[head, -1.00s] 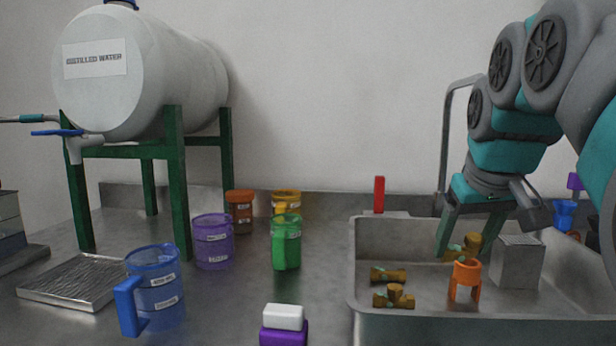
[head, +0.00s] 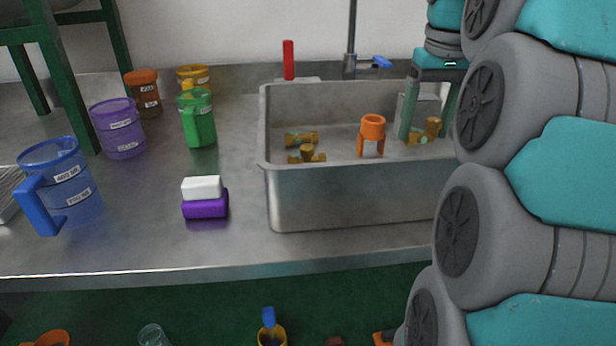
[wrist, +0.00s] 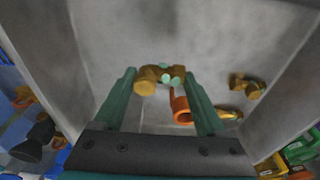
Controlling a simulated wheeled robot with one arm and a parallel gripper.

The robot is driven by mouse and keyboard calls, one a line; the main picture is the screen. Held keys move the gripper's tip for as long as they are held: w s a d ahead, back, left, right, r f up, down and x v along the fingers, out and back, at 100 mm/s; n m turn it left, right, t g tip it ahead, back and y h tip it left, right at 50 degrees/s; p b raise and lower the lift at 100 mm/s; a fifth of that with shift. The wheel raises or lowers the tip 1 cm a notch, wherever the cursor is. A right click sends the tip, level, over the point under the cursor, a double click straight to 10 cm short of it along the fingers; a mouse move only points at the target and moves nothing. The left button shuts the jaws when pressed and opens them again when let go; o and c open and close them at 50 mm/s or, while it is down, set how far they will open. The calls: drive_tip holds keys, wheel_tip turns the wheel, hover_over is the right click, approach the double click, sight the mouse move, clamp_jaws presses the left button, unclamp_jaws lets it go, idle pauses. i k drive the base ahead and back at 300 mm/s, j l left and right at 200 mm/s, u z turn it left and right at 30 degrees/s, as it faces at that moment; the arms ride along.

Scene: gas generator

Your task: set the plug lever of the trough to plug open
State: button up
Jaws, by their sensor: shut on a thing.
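The trough (head: 350,195) is a grey metal basin set at the right of the bench in the head view. An upright red lever (head: 289,60) on a flat grey base stands behind its back left corner; I take it for the plug lever. My gripper (head: 427,122) points down inside the trough, to the right of the lever and well apart from it. In the wrist view, its green fingers (wrist: 160,80) are set wide, with a brass fitting (wrist: 146,80) with mint-green parts spanning their tips. Whether this fitting is off the trough floor I cannot tell.
A blue-handled tap (head: 376,62) is behind. Left stand coloured jugs and a white-and-purple block (head: 205,205). My arm hides the trough's right side.

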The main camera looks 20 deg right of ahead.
sight(287, 45)
drive_tip(key=j, duration=0.95)
drive_tip(key=k+j, duration=0.25)
drive_tip(key=j+u, duration=0.05)
drive_tip(key=j, duration=0.05)
